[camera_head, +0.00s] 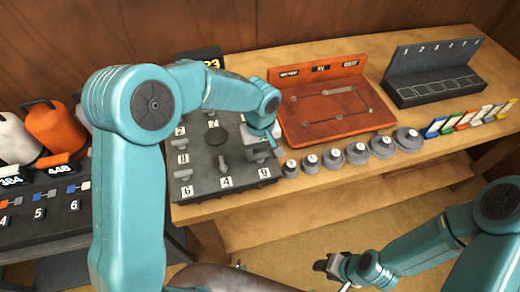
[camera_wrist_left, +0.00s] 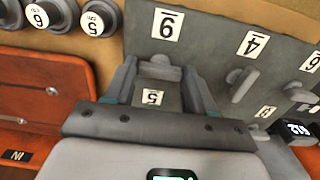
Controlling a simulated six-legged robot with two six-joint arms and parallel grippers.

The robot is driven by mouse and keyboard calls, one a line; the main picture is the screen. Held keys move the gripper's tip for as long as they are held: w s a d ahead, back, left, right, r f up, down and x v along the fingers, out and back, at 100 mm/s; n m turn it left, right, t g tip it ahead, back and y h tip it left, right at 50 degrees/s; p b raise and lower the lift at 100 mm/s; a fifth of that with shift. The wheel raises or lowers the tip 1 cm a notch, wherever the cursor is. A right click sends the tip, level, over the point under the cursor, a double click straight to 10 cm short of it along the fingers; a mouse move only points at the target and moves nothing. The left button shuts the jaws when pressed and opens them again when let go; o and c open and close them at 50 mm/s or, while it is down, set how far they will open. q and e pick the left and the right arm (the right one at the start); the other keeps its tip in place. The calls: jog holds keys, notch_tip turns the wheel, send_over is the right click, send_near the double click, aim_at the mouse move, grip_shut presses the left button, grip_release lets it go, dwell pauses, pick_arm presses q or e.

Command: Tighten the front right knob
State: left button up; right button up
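The dark grey knob panel (camera_head: 205,187) lies on the wooden bench, with numbered labels beside its knobs. The front right knob (camera_head: 261,157) is by the label 9. In the left wrist view this knob (camera_wrist_left: 160,69) is a grey bar on a round base, between the two fingers. My left gripper (camera_wrist_left: 160,75) is open around it, with a visible gap on each side. In the head view my left gripper (camera_head: 270,138) is over the panel's right side, partly hiding the knob. My right gripper (camera_head: 326,266) hangs low in front of the bench; its fingers are too small to judge.
Several grey weights (camera_head: 357,153) stand in a row right of the panel. Behind them is an orange board (camera_head: 295,125). A dark rack (camera_head: 405,95) and coloured cards (camera_head: 460,121) are farther right. Orange and white jugs (camera_head: 52,130) stand at the left.

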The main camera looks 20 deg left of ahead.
dwell(0.4)
pick_arm(q)
jog(key=shift+w+f+m+b, duration=0.1)
jog(key=shift+m+b, duration=0.35)
jog(key=shift+m, duration=0.25)
jog(key=shift+m+b, duration=0.5)
jog(key=shift+m, duration=0.7)
jog(key=m+b, duration=0.1)
jog(key=m, duration=0.3)
jog(key=shift+m, duration=0.3)
jog(key=m, duration=0.4)
jog(key=shift+m, duration=2.8)
